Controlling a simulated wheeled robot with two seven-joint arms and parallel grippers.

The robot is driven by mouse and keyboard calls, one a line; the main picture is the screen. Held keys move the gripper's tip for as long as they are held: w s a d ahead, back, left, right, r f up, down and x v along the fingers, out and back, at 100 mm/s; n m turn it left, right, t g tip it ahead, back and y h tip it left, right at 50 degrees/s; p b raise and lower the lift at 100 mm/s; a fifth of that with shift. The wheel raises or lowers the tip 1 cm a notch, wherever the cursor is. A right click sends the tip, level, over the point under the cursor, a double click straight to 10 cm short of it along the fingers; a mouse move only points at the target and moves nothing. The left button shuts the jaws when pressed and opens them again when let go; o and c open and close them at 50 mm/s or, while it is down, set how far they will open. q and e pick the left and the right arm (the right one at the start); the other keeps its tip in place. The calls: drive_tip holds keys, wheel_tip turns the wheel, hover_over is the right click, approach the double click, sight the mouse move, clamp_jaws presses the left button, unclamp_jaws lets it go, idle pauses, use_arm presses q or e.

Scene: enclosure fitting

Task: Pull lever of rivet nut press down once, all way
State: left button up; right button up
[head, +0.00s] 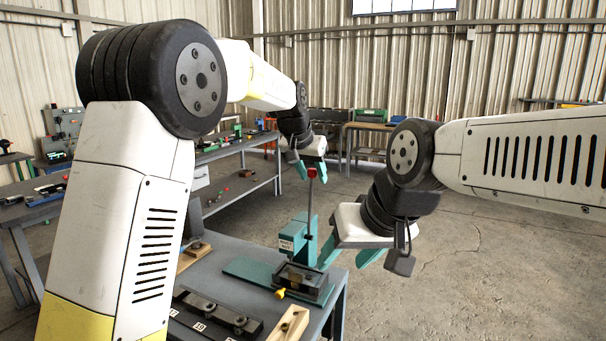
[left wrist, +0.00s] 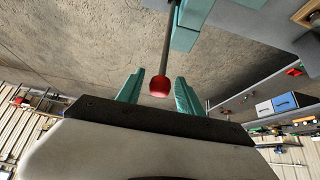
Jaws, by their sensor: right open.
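The teal rivet nut press (head: 300,236) stands on the grey bench, with a white label on its side. Its lever, a thin dark rod topped by a red knob (head: 311,172), points upright. In the left wrist view the red knob (left wrist: 159,86) lies between two teal fingertips, with gaps on both sides. My left gripper (head: 305,170) is open around the knob, not closed on it. My right gripper (head: 345,256) is open and empty beside the press, to its right. Its fingers are partly hidden by its own body.
A dark fixture block (head: 302,279) with a yellow knob (head: 280,293) sits in front of the press. A black numbered rail (head: 215,312) and a wooden block (head: 290,325) lie nearer. Other benches stand behind. Open concrete floor (head: 480,270) lies right.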

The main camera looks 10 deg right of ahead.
use_arm(q)
clamp_jaws()
drive_tip(key=shift+s+a, duration=0.4)
drive_tip(key=shift+s, duration=0.2)
drive_tip(key=shift+s+a, duration=0.35)
drive_tip(key=shift+s, duration=0.2)
drive_tip(key=shift+s+a+f, duration=0.15)
drive_tip(key=shift+s+a, duration=0.6)
drive_tip(key=shift+s, duration=0.35)
drive_tip(key=shift+s+a+f, duration=0.2)
drive_tip(key=shift+s+a, duration=0.2)
drive_tip(key=shift+s, duration=0.15)
drive_tip(key=shift+s+a+f, duration=0.15)
drive_tip(key=shift+s+a, duration=0.2)
drive_tip(key=shift+s, duration=0.15)
